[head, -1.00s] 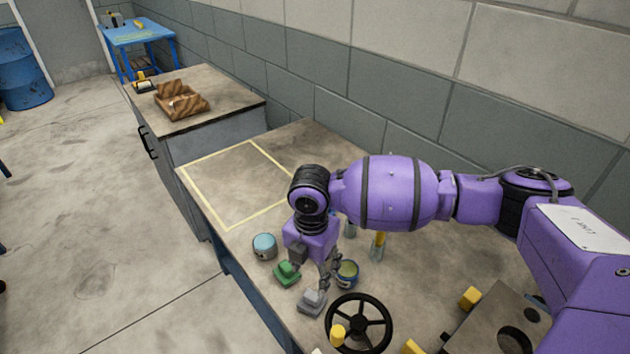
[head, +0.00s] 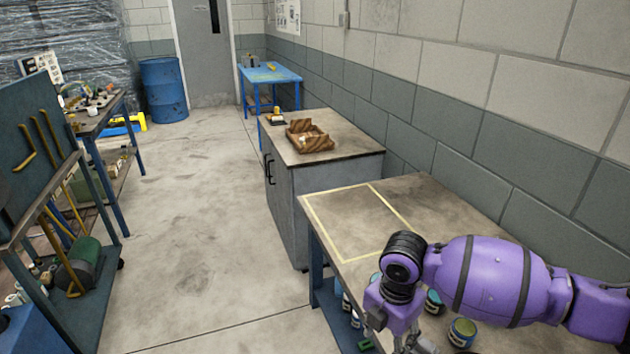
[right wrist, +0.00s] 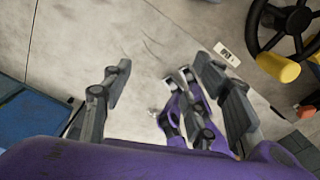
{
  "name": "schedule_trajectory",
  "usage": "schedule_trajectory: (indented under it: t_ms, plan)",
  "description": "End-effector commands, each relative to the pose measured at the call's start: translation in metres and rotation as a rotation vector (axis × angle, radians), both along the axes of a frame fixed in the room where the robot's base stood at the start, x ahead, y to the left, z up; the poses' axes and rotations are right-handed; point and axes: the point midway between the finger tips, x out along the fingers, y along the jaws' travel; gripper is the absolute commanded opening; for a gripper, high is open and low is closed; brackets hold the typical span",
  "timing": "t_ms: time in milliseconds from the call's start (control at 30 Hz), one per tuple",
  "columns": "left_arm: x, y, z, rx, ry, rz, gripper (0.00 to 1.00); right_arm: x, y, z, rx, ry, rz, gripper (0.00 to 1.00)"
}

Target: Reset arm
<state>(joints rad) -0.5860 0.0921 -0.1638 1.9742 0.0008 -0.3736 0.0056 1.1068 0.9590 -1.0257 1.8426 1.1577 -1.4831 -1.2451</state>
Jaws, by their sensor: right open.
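My right arm is purple and reaches in from the right over the workbench (head: 445,205) in the head view. Its gripper (head: 408,343) points down at the bottom edge, partly cut off. In the right wrist view, the same gripper (right wrist: 163,64) has its grey fingers spread apart with nothing held between them. A smaller purple and grey part (right wrist: 188,110) shows between and beyond these fingers, probably my left gripper; its jaws are unclear. My left arm is not in the head view.
Tins (head: 462,332) stand on the bench close to the right gripper. A taped rectangle (head: 322,222) on the bench is empty. A grey cabinet (head: 330,200) holds a brown box (head: 309,138). A black handwheel (right wrist: 285,25) is right in the wrist view. The floor aisle is clear.

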Motion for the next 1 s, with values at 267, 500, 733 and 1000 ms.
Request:
schedule_trajectory:
  t_ms: [267, 500, 733, 1000]
  plan:
    - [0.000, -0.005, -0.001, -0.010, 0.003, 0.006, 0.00, 0.062, 0.044, 0.022, 0.196, -0.234, -0.292, 0.54]
    - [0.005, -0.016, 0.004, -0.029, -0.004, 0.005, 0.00, 0.084, 0.117, 0.032, 0.563, -0.353, -0.564, 0.54]
    - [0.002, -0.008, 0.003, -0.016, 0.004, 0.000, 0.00, 0.069, 0.147, 0.023, 0.884, -0.338, -0.866, 0.54]
    - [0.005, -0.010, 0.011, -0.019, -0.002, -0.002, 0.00, 0.021, 0.111, -0.013, 1.171, -0.308, -1.333, 0.54]
